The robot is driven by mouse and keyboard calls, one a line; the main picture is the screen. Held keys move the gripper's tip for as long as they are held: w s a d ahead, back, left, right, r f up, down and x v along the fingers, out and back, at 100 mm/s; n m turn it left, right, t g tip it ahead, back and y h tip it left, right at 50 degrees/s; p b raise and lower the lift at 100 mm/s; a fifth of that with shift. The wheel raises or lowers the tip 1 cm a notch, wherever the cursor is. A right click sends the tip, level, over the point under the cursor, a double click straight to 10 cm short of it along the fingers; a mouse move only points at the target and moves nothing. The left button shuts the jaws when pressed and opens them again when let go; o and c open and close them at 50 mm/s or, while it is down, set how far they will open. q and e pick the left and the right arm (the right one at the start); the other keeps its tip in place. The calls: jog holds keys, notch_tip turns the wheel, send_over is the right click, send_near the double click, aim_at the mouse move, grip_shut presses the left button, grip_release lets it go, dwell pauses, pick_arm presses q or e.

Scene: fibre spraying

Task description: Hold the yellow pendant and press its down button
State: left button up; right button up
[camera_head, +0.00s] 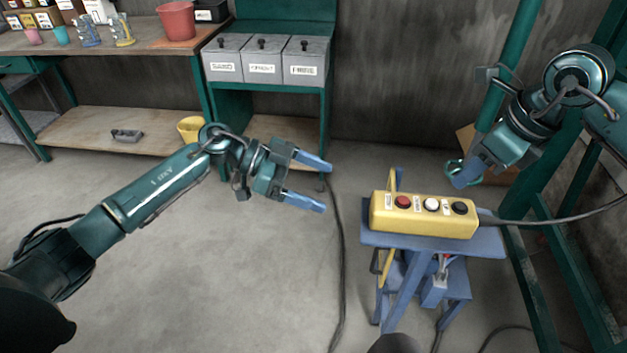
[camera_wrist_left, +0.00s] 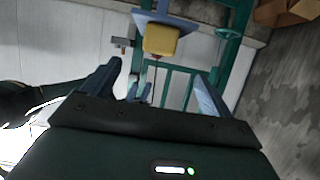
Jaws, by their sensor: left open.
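The yellow pendant (camera_head: 424,215) lies on a small blue stand (camera_head: 490,243), with a red, a white and a black button on its face. A cable runs from its right end. My left gripper (camera_head: 318,184) is open and empty, to the left of the pendant and apart from it, with its fingers pointing right. In the left wrist view the pendant's yellow end (camera_wrist_left: 161,40) shows ahead, between and beyond the open fingers (camera_wrist_left: 155,88). My right gripper (camera_head: 462,178) is above and behind the pendant's right part, apart from it; its finger gap is hard to make out.
A teal bench with grey lidded bins (camera_head: 263,62) stands at the back. A wooden workbench (camera_head: 110,38) is at the back left, with a yellow bucket (camera_head: 190,129) near it. Teal frame posts (camera_head: 530,250) stand at the right. A black cable (camera_head: 339,250) lies on the floor.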

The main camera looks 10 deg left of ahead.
aim_at(371, 205)
pick_arm(q)
jog(key=x, duration=1.3)
jog(key=shift+f, duration=0.1)
jog(key=shift+c, duration=0.3)
jog(key=c, duration=1.2)
jog(key=shift+c, duration=0.3)
pick_arm(e)
grip_shut()
dwell(0.3)
